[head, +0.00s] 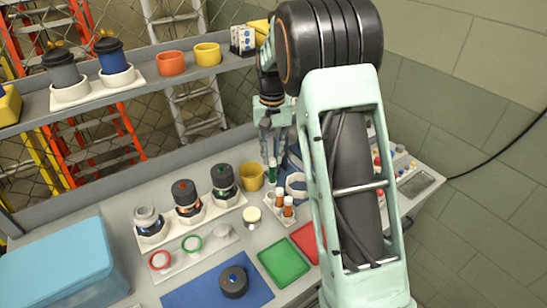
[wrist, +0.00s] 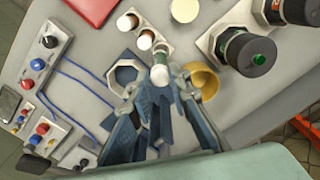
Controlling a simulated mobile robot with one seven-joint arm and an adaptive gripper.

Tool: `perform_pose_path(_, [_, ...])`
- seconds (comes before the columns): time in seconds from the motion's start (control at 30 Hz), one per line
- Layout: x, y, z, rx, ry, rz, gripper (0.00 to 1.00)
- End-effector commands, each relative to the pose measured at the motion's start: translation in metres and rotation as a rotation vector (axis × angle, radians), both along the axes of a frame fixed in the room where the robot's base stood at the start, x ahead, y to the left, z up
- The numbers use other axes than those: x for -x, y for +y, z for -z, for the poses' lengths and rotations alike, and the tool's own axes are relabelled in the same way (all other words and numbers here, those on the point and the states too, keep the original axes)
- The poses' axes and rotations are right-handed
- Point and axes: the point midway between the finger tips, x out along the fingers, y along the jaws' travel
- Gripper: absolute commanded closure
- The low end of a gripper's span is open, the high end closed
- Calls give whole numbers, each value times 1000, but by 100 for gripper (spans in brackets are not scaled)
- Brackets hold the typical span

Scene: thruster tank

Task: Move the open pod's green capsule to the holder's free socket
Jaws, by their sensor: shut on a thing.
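My gripper (head: 272,156) is shut on the green capsule (head: 272,172), which hangs upright below the fingertips. In the wrist view the capsule (wrist: 160,76) shows its pale end between my gripper's fingers (wrist: 162,95). The white holder (head: 279,216) is just below and beside it, with two orange capsules (head: 288,206) with white caps standing in it. I cannot tell whether the capsule touches the holder.
Two capped pods (head: 187,198) stand right of the open one. A yellow cup (head: 251,177) and a white hexagonal cup (wrist: 122,76) stand close to my gripper. A dark lid (head: 233,281) lies on the blue mat (head: 190,294). Green (head: 284,262) and red trays lie in front.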

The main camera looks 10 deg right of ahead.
Motion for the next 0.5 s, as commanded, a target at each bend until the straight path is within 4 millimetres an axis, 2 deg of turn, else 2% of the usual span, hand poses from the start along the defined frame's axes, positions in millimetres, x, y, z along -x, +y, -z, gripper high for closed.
perform_pose_path(0.03, [-1,0,8,0,0,0,96])
perform_pose_path(0.33, [-1,0,23,0,-1,1,96])
perform_pose_path(0.5, [-1,0,38,0,-2,2,96])
